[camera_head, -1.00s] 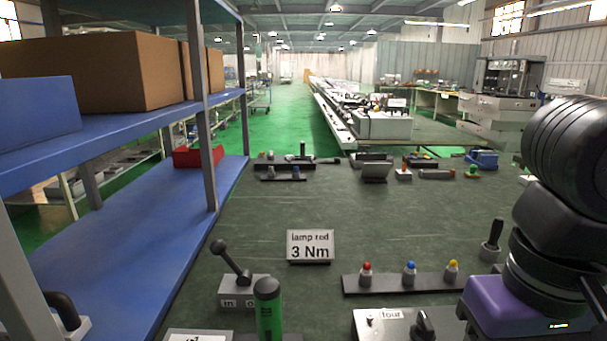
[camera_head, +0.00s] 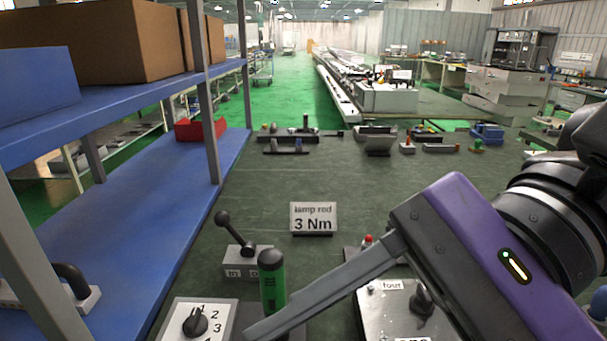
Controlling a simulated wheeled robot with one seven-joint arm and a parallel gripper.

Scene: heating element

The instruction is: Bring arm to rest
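My gripper (camera_head: 264,328) reaches in from the right, with a purple body and a long grey finger slanting down to the lower left. Its tip is in front of the lower part of a green cylinder (camera_head: 271,278). Only one finger outline shows, so I cannot tell whether it is open or shut. I see nothing held at the tip. My arm's black wrist fills the right edge. The gripper body hides most of the strip with coloured buttons; the red button (camera_head: 367,241) still shows.
A lever box (camera_head: 241,262), a numbered dial box (camera_head: 196,321) and a box marked "four" (camera_head: 392,310) stand close by. A "lamp red 3 Nm" sign (camera_head: 313,218) stands mid-table. A blue shelf (camera_head: 130,225) is at left.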

